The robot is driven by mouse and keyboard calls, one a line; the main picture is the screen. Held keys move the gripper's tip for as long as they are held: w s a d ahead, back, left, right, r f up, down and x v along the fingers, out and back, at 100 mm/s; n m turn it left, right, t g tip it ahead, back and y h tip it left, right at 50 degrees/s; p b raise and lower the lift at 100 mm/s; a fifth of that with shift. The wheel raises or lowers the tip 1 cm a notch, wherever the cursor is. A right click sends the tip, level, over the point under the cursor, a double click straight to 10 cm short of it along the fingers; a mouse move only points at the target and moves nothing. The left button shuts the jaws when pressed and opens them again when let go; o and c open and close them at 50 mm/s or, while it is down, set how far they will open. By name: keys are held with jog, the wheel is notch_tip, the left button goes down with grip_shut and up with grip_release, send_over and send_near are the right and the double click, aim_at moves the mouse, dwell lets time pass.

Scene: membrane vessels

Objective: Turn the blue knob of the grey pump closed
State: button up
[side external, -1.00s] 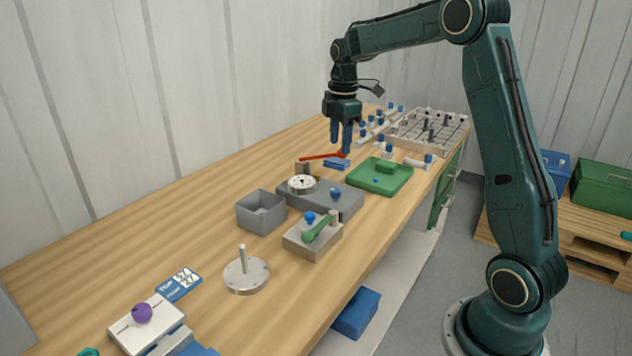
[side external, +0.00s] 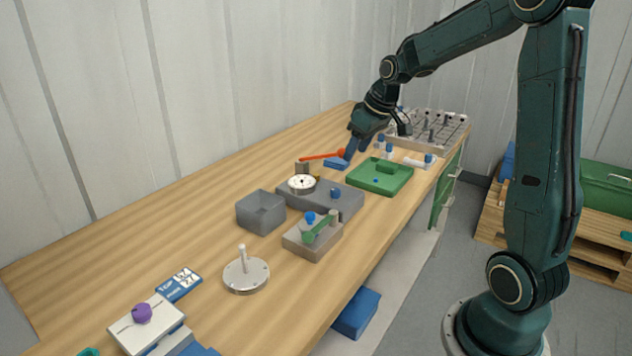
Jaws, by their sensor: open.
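The grey pump (side external: 348,205) is a low grey block in the middle of the bench, with a round white-faced gauge (side external: 301,184) on its left part. Its blue knob (side external: 335,193) sits on top towards the right; its exact turn angle is too small to read. My gripper (side external: 351,153) is open, with blue fingers tilted down to the left. It is beyond the pump, near a blue block and a red lever, and apart from the knob. No object shows between the fingers, though one finger partly hides the other.
A green tray (side external: 395,182) lies right of the pump. A beige block (side external: 299,243) with a green lever and another blue knob stands in front. A grey open bin (side external: 262,222) is at left. A round metal base with a post (side external: 246,275) stands nearer. Bare wood lies left.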

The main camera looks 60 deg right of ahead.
aim_at(336, 190)
jog(key=shift+f, duration=0.15)
jog(key=shift+x, duration=6.8)
jog(key=c, duration=1)
jog(key=shift+a+m, duration=0.1)
jog(key=shift+m, duration=0.2)
jog(key=shift+a+m+g+h, duration=0.1)
jog(key=shift+m+g+h, duration=0.3)
jog(key=shift+m, duration=0.95)
jog(key=shift+m+g+h, duration=0.1)
jog(key=shift+m+h, duration=0.5)
jog(key=shift+m, duration=0.75)
